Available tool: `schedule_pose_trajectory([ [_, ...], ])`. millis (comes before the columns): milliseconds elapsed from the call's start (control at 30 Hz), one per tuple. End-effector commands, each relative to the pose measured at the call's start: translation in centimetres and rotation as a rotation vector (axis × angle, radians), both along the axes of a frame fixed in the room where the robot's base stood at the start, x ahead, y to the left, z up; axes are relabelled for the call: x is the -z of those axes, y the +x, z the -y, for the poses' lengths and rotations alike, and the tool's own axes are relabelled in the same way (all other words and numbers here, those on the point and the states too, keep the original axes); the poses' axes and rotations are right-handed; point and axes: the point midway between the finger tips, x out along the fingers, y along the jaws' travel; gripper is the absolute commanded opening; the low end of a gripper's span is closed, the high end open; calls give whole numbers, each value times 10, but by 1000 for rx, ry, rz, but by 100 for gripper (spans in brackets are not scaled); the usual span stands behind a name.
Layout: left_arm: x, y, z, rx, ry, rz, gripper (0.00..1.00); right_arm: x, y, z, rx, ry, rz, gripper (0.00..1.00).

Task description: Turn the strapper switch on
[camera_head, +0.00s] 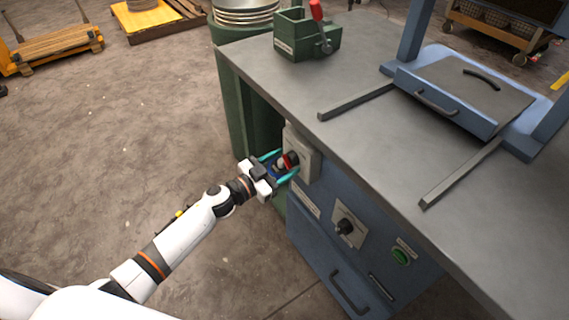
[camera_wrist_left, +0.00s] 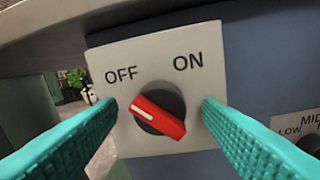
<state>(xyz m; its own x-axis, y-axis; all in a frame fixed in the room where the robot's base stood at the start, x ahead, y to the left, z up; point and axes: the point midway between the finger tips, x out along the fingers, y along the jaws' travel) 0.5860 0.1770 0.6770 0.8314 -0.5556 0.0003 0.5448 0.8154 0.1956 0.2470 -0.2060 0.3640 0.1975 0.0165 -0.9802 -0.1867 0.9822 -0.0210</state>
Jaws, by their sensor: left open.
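The strapper switch is a red knob (camera_wrist_left: 158,116) on a black round base, on a pale plate (camera_wrist_left: 205,62) marked OFF and ON. The knob is tilted, and its white mark points up and left, toward OFF. In the head view the knob (camera_head: 291,160) and plate (camera_head: 309,158) are on the upper left of the blue machine's front. My left gripper (camera_head: 287,162) is open in front of the switch. In the left wrist view its teal fingers (camera_wrist_left: 160,104) stand on either side of the knob, with gaps. My right gripper is not in view.
The grey table top (camera_head: 370,135) overhangs the switch. Below and right are a black dial (camera_head: 345,227) and a green button (camera_head: 400,257). A green box with a red-handled lever (camera_head: 300,42) stands on the table. The floor left of the machine (camera_head: 110,120) is clear.

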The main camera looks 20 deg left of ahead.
Motion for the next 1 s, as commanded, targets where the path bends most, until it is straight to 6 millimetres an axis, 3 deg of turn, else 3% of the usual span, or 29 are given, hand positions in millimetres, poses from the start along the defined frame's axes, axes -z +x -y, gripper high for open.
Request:
schedule_pose_trajectory([
  [367,0,7,5,0,1,-1,60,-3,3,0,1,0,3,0],
  [400,0,7,5,0,1,-1,59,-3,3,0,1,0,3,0],
  [667,0,7,5,0,1,-1,17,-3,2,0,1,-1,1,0],
  [1000,1,6,5,1,39,30,17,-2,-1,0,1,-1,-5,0],
])
